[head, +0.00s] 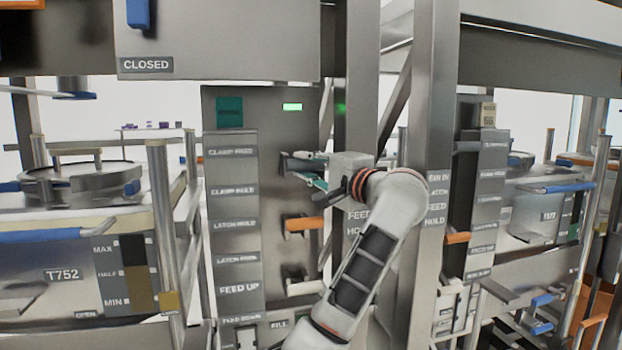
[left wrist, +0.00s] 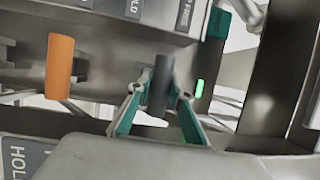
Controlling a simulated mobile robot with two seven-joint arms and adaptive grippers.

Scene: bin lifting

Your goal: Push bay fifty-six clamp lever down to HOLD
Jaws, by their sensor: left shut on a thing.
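The dark clamp lever (head: 298,164) stands out from the bay panel (head: 262,95). It lies level with the stretch between the CLAMP FREE label (head: 232,153) and the CLAMP HOLD label (head: 233,190). My left gripper (head: 312,170) is shut on this lever, with teal fingers around it. In the left wrist view the dark lever handle (left wrist: 160,88) stands between the two fingertips (left wrist: 160,93). The wrist hides part of the panel to the right. The bay number is not readable. My right gripper is in neither view.
An orange lever (head: 304,224) sits just below, beside the LATCH labels, and a grey lever (head: 301,284) lower down. A green light (head: 292,106) glows above. A steel post (head: 436,130) rises close to my arm. Tank T752 (head: 60,275) stands at left.

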